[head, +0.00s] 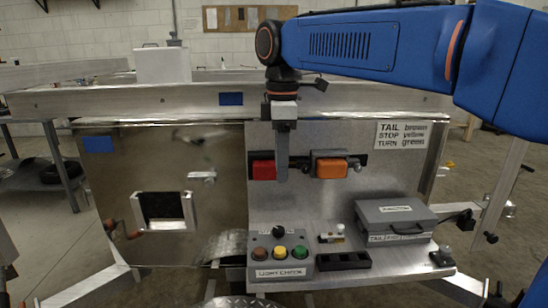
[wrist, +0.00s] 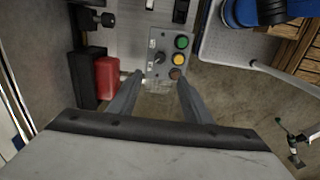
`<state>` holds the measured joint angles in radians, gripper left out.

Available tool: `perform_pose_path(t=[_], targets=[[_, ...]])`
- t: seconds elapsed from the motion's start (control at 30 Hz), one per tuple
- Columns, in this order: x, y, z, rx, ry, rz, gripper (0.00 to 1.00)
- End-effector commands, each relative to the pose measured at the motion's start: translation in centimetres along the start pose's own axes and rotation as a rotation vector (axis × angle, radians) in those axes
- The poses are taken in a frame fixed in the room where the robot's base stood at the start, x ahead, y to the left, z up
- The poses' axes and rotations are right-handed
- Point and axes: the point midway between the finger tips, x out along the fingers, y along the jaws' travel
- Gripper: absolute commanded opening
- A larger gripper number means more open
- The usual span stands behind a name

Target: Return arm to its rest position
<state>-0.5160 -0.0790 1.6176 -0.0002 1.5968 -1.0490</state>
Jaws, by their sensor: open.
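My blue arm reaches in from the right of the head view, and my gripper (head: 282,178) hangs from its end with the fingers pointing down. From the head it overlaps the gap between a red lamp (head: 263,169) and an amber lamp (head: 331,168) on the upright metal panel. In the wrist view my gripper (wrist: 161,77) is open, its two fingers apart with nothing between them. Beyond the fingertips is the light check box (wrist: 158,45) with green, yellow and brown buttons. The red lamp (wrist: 107,78) is left of the fingers.
On the metal shelf stand the light check box (head: 280,257), a grey case (head: 396,220) and a black switch block (head: 343,261). The trailer rail (head: 160,101) runs behind my gripper, with a white box (head: 163,65) above it. Concrete floor lies open at both sides.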

Motion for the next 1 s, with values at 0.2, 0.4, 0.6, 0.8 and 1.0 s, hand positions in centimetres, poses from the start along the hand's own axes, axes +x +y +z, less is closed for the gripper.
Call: perform_pose_path(t=[0.2,0.4,0.6,0.8,1.0], targets=[[1.6,-2.1,5.0,0.211,0.028,0.047,0.45],[4.5,-5.3,10.6,0.492,0.073,0.108,0.45],[8.2,-9.0,15.3,0.769,0.123,0.166,0.45],[12.5,-13.1,19.3,1.044,0.182,0.222,0.45],[17.3,-17.1,22.2,1.307,0.249,0.275,0.45]])
